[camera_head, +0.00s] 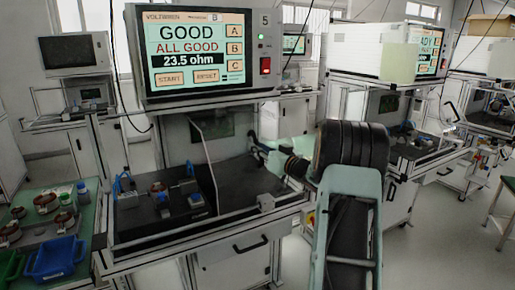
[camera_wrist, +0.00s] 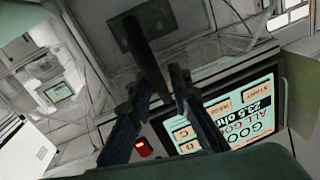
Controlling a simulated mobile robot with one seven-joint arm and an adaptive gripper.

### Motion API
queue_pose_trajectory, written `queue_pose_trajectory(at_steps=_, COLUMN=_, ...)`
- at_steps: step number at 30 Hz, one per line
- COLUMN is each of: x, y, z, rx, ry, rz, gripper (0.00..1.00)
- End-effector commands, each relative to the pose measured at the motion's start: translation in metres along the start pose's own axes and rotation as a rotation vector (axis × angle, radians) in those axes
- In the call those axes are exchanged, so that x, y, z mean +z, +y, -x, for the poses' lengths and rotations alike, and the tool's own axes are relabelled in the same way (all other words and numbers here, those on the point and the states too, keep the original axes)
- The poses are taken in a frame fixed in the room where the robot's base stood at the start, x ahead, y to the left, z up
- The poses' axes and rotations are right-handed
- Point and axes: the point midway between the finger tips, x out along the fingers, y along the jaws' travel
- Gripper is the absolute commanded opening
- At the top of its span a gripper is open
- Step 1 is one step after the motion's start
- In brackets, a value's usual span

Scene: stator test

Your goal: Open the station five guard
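The station five guard (camera_head: 207,165) is a see-through panel with pale edges, standing over the right part of the black work surface under the screen marked 5. My gripper (camera_head: 259,149) is at the guard's right side, reaching in from the right. In the wrist view, a dark bar (camera_wrist: 147,55), seemingly the guard's handle, runs between the two fingers of my gripper (camera_wrist: 156,80). The fingers lie close on either side of the bar. I cannot tell whether they press on it.
The station screen (camera_head: 195,48) reads GOOD, ALL GOOD, 23.5 ohm. A black fixture (camera_head: 160,205) with blue and copper parts sits left of the guard. A green table (camera_head: 85,228) with a blue bin (camera_head: 55,260) stands at the left. Another station (camera_head: 385,50) stands at the right.

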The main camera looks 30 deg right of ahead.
Motion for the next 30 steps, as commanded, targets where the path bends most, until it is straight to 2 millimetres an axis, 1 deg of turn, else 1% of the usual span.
queue_pose_trajectory(at_steps=2, x=-0.001, y=0.001, z=0.004, rx=0.001, ry=0.0, rz=0.001, gripper=0.18)
queue_pose_trajectory(at_steps=5, x=-0.001, y=0.001, z=0.016, rx=0.003, ry=0.0, rz=0.0, gripper=0.18)
queue_pose_trajectory(at_steps=15, x=0.0, y=0.002, z=0.087, rx=0.005, ry=-0.001, rz=0.0, gripper=0.18)
queue_pose_trajectory(at_steps=18, x=0.0, y=0.001, z=0.103, rx=0.003, ry=-0.001, rz=0.0, gripper=0.18)
queue_pose_trajectory(at_steps=21, x=0.0, y=0.001, z=0.114, rx=0.002, ry=0.0, rz=-0.001, gripper=0.18)
queue_pose_trajectory(at_steps=24, x=0.0, y=0.001, z=0.119, rx=0.001, ry=0.0, rz=0.0, gripper=0.18)
queue_pose_trajectory(at_steps=30, x=0.0, y=0.0, z=0.12, rx=0.0, ry=0.0, rz=0.0, gripper=0.18)
